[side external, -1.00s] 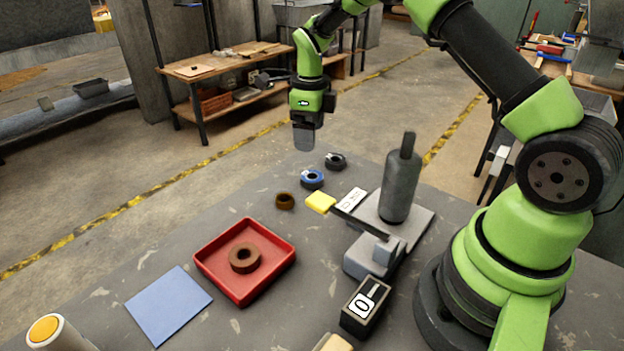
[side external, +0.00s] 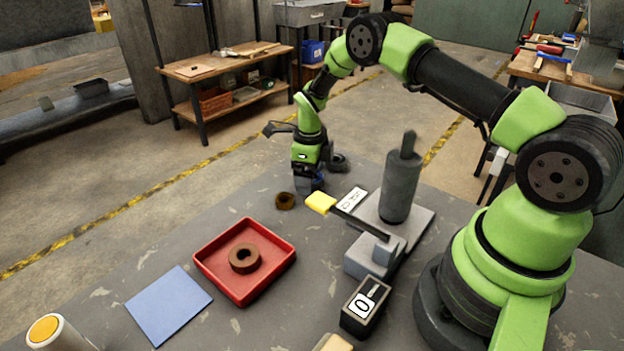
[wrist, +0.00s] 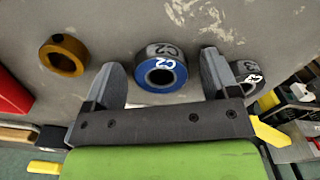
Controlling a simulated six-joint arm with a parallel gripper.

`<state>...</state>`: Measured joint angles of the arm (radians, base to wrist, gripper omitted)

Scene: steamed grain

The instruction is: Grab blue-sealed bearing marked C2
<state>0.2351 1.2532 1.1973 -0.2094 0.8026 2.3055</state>
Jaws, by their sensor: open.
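The blue-sealed bearing (wrist: 161,76) lies flat on the table in the wrist view, with white markings that read as C2 upside down. My gripper (wrist: 160,70) is open, with one finger on each side of this bearing and nothing clamped. In the side view my gripper (side external: 308,187) is low at the table and hides most of the bearing. A dark bearing (wrist: 247,77) with white marking lies just beyond the right finger; it also shows in the side view (side external: 338,164), behind the gripper.
A brown ring (side external: 285,201) lies left of my gripper. A red tray (side external: 246,296) holds another brown ring (side external: 244,258). A blue mat (side external: 168,306) lies nearer. A grey press-like device (side external: 401,185) with a yellow-tipped lever (side external: 320,203) stands close on the right.

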